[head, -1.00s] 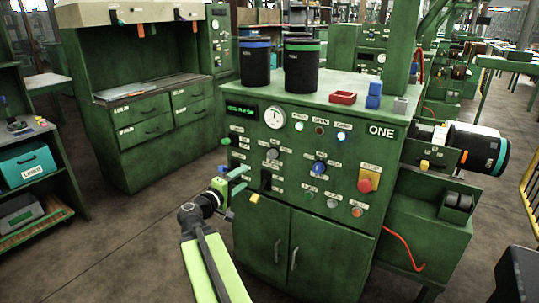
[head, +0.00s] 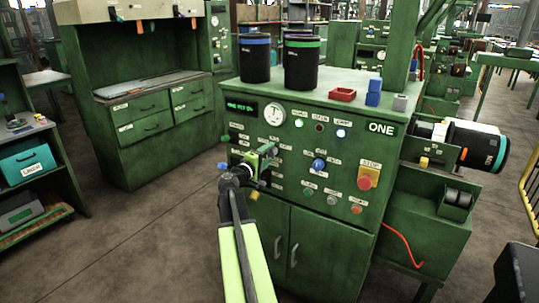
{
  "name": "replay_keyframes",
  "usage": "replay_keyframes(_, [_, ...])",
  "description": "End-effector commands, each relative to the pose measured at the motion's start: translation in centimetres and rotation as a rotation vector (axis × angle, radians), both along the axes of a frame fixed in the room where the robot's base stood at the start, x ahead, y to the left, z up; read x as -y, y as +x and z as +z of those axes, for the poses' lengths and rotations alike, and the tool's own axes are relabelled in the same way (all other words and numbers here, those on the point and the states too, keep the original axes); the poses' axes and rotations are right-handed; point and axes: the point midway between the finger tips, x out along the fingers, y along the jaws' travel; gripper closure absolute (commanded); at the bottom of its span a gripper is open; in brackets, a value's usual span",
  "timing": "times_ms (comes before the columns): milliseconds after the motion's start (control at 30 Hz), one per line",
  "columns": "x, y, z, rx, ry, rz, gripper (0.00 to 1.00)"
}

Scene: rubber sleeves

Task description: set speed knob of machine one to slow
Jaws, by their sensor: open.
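Machine one (head: 337,225) is the green cabinet marked ONE, with a sloping control panel on its front. A blue knob (head: 319,165) sits mid-panel. My gripper (head: 268,158) is open at the left part of the panel, in front of where a grey knob sits. It covers that knob, so I cannot tell whether the fingers are around it or touch it. The small labels are too blurred to read, so I cannot tell which knob is for speed or where it points.
A red stop button (head: 368,176) is to the right on the panel. Small coloured buttons (head: 332,200) lie below the blue knob. The floor left of the cabinet is clear.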

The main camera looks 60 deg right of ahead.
Motion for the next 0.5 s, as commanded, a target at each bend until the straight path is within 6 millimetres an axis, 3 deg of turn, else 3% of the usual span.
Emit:
replay_keyframes(100, [0.87,-0.04,0.0,0.0,0.0,-0.001,0.42])
replay_keyframes(367, [0.91,-0.04,0.0,0.0,0.0,0.0,0.42])
replay_keyframes(500, [0.88,-0.02,0.0,0.0,0.0,0.0,0.59])
